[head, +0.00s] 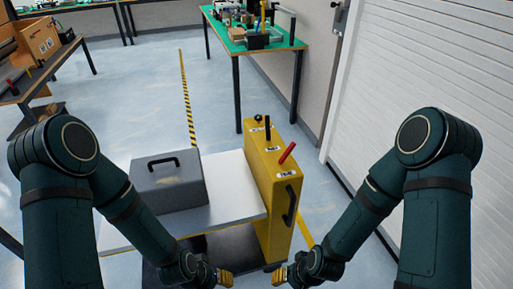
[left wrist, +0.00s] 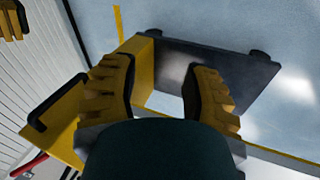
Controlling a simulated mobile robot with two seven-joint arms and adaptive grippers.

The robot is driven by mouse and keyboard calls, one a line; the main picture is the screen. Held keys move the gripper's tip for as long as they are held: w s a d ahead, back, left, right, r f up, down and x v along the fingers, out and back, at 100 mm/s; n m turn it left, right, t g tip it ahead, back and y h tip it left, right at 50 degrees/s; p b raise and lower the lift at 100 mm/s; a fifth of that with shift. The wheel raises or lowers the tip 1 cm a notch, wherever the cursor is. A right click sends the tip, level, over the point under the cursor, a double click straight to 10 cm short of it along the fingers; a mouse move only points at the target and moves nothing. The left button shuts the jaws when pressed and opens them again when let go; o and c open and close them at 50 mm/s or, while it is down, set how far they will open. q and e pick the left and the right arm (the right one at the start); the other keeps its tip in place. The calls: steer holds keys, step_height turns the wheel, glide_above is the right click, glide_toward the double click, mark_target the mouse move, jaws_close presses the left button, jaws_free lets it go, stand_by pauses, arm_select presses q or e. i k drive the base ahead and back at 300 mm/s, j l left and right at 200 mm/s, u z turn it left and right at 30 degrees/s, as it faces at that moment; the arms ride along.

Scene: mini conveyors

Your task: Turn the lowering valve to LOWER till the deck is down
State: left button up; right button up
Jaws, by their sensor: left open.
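A yellow control housing (head: 268,200) stands at the right end of a lift table. Its top carries a dark round knob (head: 258,118), a black lever (head: 267,127) and a tilted red lever (head: 287,152), each by a small white label too small to read surely. I cannot tell which is the lowering valve. The pale deck (head: 235,185) sits raised above a dark base (head: 225,246). My left gripper (head: 224,278) is low before the housing, apart from the controls; its fingers are spread and empty in the left wrist view (left wrist: 160,85). My right gripper (head: 279,277) is beside it, opening unclear.
A grey case (head: 168,187) with a black handle rests on the deck. A black handle (head: 289,207) is on the housing's side. A green-topped bench (head: 277,42) stands behind, a white shutter (head: 430,75) at right. Open floor (head: 140,105) lies left of the bench.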

mark_target(258, 118)
steer(key=i+l, duration=0.1)
steer(key=l, duration=0.5)
steer(key=i+l, duration=0.15)
steer(key=l, duration=0.15)
steer(key=i+l, duration=0.2)
steer(key=l, duration=0.2)
steer(key=i+l, duration=0.2)
steer(key=l, duration=0.2)
